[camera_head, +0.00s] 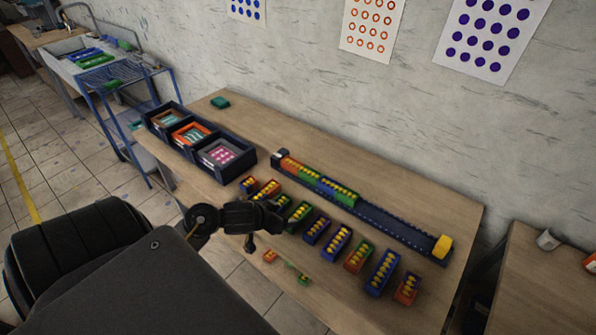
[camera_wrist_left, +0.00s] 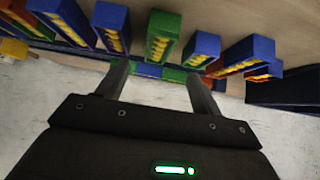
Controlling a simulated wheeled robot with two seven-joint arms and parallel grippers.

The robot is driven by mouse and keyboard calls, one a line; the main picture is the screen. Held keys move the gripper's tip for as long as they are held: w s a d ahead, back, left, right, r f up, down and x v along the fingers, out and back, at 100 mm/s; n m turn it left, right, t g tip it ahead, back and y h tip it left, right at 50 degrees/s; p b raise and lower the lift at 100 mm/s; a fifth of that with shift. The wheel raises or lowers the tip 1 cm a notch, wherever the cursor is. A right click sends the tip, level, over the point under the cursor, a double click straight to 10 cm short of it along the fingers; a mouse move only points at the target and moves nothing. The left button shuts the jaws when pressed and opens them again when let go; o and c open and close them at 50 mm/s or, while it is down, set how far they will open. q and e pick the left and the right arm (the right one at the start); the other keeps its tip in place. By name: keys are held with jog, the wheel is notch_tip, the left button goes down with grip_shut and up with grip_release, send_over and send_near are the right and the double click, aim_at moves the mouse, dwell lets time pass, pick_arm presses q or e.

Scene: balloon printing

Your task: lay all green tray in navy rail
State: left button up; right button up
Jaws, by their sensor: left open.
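The navy rail (camera_head: 395,227) runs along the table. Its left part holds an orange tray (camera_head: 286,162), a green tray (camera_head: 303,171), a blue tray and another green tray (camera_head: 346,196). In front of the rail, a loose row includes a green tray (camera_head: 299,213) and a green tray (camera_head: 359,256). My left gripper (camera_head: 279,207) is open and empty above the row's left part, close to the nearer green tray. In the left wrist view, a green tray (camera_wrist_left: 163,38) appears between the open fingers (camera_wrist_left: 158,80), apart from them. My right gripper is out of view.
Blue trays (camera_head: 382,272) and an orange tray (camera_head: 407,288) stand in the row. A yellow block (camera_head: 442,246) sits at the rail's right end. Dark bins (camera_head: 240,166) stand at the back left. Small coloured pieces (camera_head: 269,256) lie near the front edge. The rail's right part is empty.

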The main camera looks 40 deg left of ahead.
aim_at(298, 214)
pick_arm(q)
jog(key=b+x, duration=0.1)
jog(key=x, duration=0.4)
jog(key=shift+b, duration=0.3)
jog(key=shift+x, duration=3)
jog(key=shift+w+d+r, duration=0.1)
jog(key=shift+d+r, duration=0.1)
jog(key=shift+r, duration=0.05)
jog(key=shift+c, duration=0.8)
jog(key=c, duration=1)
jog(key=shift+r, duration=0.1)
